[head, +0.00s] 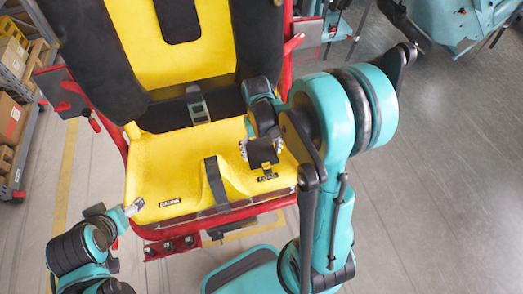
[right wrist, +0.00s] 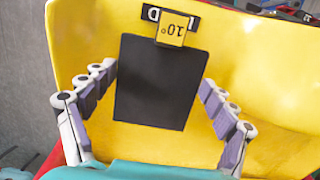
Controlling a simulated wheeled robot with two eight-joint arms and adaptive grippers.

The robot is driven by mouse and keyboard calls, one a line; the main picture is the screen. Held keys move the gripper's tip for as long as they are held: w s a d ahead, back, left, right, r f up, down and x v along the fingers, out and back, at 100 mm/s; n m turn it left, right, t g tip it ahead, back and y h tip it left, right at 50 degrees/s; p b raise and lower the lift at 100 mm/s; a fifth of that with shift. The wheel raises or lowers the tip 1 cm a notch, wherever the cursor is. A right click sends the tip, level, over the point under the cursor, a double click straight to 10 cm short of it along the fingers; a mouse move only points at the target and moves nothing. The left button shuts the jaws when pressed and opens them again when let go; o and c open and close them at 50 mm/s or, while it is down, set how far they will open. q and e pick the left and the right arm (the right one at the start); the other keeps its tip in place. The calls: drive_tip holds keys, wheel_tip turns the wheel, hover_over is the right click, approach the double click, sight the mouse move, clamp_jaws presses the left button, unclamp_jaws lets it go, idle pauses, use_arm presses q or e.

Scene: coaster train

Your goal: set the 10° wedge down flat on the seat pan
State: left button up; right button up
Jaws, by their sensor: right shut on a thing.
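The 10° wedge shows in the right wrist view as a dark rectangular plate (right wrist: 158,82) with a yellow "10°" tag at its top edge. My right gripper (right wrist: 157,80) is shut on it, with fingers along its left and right sides. In the head view the wedge (head: 263,153) is a small dark patch under the right gripper (head: 262,145), over the right part of the yellow seat pan (head: 160,180). I cannot tell whether the wedge touches the seat. My left gripper (head: 132,207) is near the seat's front left corner; its jaws are too small to read.
A dark strap (head: 215,182) lies across the middle of the seat, and a buckle (head: 198,105) stands at the backrest's foot. Black and white labels (head: 170,202) mark the seat's front edge. Red frame parts (head: 172,247) surround the seat. Shelves with boxes (head: 12,115) stand at left.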

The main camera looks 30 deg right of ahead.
sight(262, 155)
drive_tip(key=shift+f, duration=0.15)
drive_tip(key=shift+s+f+b, duration=0.15)
drive_tip(key=shift+f+b, duration=0.95)
drive_tip(key=shift+b, duration=0.05)
drive_tip(key=shift+f+b, duration=0.3)
drive_tip(key=shift+b, duration=0.05)
idle(0.8)
drive_tip(key=o, duration=1.2)
drive_tip(key=shift+r, duration=0.1)
wheel_tip(262, 155, up, 12)
drive_tip(key=w, duration=0.2)
drive_tip(key=shift+d+f, duration=0.1)
drive_tip(key=shift+f, duration=0.1)
